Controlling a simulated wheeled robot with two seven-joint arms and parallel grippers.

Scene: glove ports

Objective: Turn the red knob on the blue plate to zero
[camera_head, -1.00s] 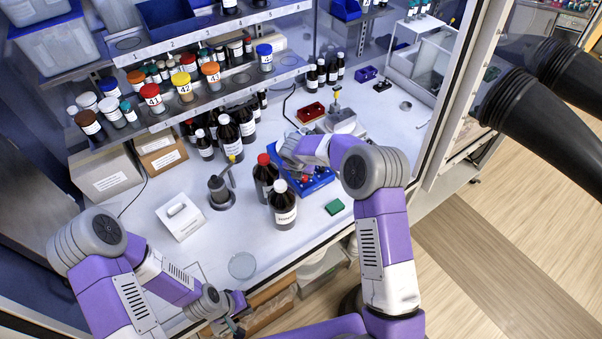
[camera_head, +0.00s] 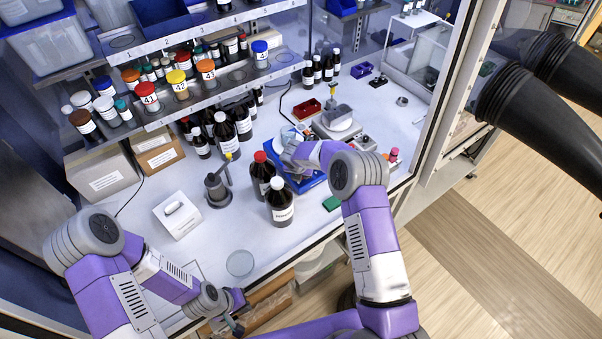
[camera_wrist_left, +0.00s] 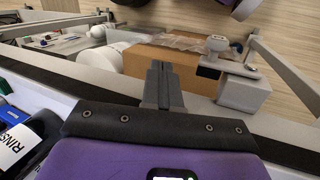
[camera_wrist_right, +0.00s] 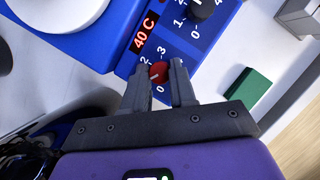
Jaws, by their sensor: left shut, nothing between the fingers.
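The blue plate (camera_head: 312,182) is a hot plate on the bench, partly covered by my right arm. In the right wrist view the blue plate (camera_wrist_right: 185,45) shows a white round top, a red 40 C display and two dials. The red knob (camera_wrist_right: 159,71) sits on the lower dial, with 0, 2 and 3 readable around it. My right gripper (camera_wrist_right: 160,78) has its fingers apart, one on each side of the red knob; I cannot tell whether they touch it. My left gripper (camera_head: 237,322) is shut and empty at the front edge; it also shows in the left wrist view (camera_wrist_left: 162,75).
A black knob (camera_wrist_right: 200,8) is on the other dial. Dark bottles, one red-capped (camera_head: 262,172) and one white-capped (camera_head: 280,203), stand left of the plate. A green block (camera_head: 332,203) lies in front. A balance (camera_head: 340,122) stands behind.

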